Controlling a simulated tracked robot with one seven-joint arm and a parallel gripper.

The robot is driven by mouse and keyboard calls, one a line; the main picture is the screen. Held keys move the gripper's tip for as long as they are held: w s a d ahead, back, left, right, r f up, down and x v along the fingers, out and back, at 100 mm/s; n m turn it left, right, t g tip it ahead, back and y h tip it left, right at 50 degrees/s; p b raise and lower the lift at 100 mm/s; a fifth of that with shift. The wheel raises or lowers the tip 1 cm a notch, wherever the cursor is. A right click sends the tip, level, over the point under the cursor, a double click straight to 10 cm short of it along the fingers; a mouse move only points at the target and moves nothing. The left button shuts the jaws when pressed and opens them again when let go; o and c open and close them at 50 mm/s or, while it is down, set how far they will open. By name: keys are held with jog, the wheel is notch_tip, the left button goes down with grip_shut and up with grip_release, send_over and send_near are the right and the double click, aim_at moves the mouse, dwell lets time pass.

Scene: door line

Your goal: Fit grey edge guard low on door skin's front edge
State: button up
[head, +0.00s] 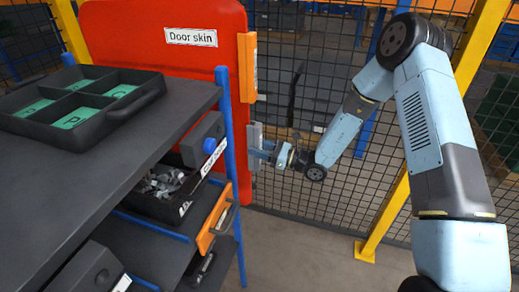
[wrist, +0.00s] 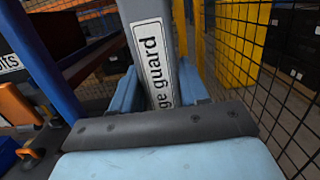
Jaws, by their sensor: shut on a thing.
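The red door skin (head: 150,45) stands upright behind the rack, with a "Door skin" label near its top. Its front edge is on the right in the head view. An orange strip (head: 248,68) sits on the upper part of that edge. The grey edge guard (head: 255,133) is upright beside the edge, below the orange strip. I cannot tell whether it touches the door. My gripper (head: 267,150) comes from the right and is shut on the guard. In the wrist view the guard (wrist: 152,45) stands between my blue fingers, its label partly hidden.
A dark rack (head: 110,140) with blue posts stands at left, close to the door's edge. It carries a black tray (head: 100,117) with green compartments and a bin (head: 168,203) of small grey parts. Mesh fence (head: 310,190) and yellow posts (head: 384,215) stand behind my arm.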

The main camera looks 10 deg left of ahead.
jog(key=shift+a, duration=0.85)
dwell(0.7)
jog(key=o, duration=1.2)
jog(key=shift+o, duration=0.2)
jog(key=shift+d, duration=0.1)
jog(key=d+f, duration=0.1)
jog(key=d, duration=1.2)
jog(key=shift+s+d+f, duration=0.25)
jog(key=shift+s+f, duration=0.15)
jog(key=shift+s, duration=0.05)
